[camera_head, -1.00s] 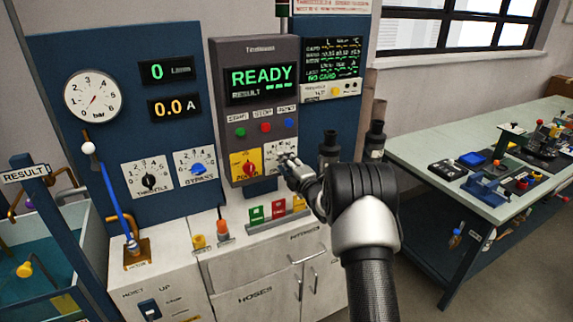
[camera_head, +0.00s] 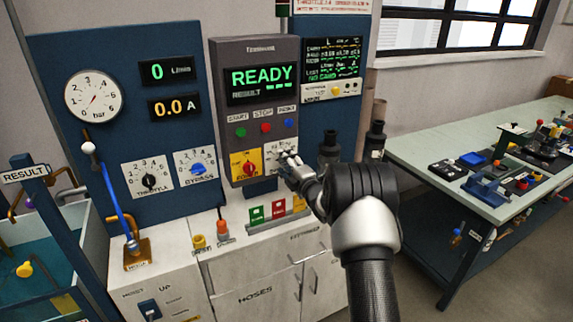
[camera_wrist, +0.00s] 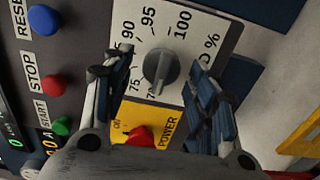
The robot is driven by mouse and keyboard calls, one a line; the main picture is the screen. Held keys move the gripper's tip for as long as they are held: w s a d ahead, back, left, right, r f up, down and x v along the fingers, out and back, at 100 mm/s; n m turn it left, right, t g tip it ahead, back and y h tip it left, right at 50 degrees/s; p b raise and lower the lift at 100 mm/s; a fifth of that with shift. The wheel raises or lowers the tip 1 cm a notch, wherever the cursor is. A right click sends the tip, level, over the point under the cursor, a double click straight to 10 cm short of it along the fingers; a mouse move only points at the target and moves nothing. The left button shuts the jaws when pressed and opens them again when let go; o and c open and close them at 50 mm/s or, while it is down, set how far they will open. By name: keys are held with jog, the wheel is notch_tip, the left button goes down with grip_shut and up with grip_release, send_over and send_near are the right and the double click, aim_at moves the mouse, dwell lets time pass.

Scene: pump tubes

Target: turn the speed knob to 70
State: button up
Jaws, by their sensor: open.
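The speed knob (camera_wrist: 160,70) is a grey dial with a raised grip bar on a white plate marked from about 70 to 100 %. In the wrist view its bar runs roughly up and down the picture; I cannot tell which number it points at. My gripper (camera_wrist: 160,66) is open, with one finger on each side of the knob and visible gaps to it. In the head view my gripper (camera_head: 288,162) is at the lower right of the READY panel and hides most of the knob and its plate.
The red power switch (camera_wrist: 140,135) on its yellow plate sits right beside the knob's plate. Start, stop (camera_wrist: 54,86) and reset buttons lie to the left in the wrist view. The READY display (camera_head: 262,78) is above. A workbench (camera_head: 430,150) stands at the right.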

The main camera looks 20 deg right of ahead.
jog(key=s, duration=1.2)
jog(key=shift+d, duration=0.15)
